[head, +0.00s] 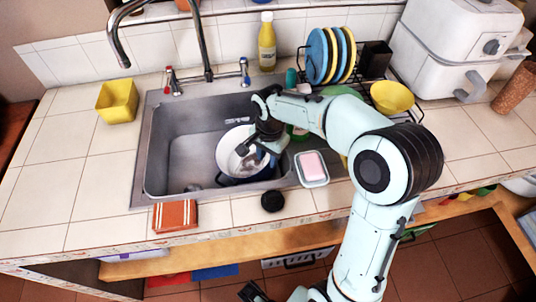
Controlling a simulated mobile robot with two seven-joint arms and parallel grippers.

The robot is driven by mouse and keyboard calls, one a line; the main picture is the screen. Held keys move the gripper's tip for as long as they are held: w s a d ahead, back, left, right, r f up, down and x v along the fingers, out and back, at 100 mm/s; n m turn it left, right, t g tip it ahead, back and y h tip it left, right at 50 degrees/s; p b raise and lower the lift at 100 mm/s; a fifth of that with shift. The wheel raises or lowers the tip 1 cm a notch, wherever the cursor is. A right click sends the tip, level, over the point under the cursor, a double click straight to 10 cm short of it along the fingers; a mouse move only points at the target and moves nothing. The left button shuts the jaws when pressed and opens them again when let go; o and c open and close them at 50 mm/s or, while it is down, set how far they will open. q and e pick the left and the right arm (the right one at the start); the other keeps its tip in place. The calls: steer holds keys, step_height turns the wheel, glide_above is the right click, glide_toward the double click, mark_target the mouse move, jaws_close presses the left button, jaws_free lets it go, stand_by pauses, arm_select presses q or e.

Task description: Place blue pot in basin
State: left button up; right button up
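The blue pot (230,141), dark blue outside and whitish inside, is within the outline of the grey metal basin (178,143), toward its front right. I cannot tell whether its bottom rests on the basin floor. My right gripper (257,153) is over the right side of the pot. Its dark fingers look spread apart, with one over the pot's opening and the other near its right rim. The gripper hides part of the pot, and I see no clear grip on it.
The faucet (207,73) rises behind the basin. A yellow container (118,101) stands left, a plate rack (420,117) right. The left counter is mostly clear.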

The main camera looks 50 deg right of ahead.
step_height(320, 180, up, 13)
steer(key=p, duration=0.3)
steer(key=shift+s+r, duration=0.15)
steer(key=shift+s, duration=0.05)
stand_by(0.7)
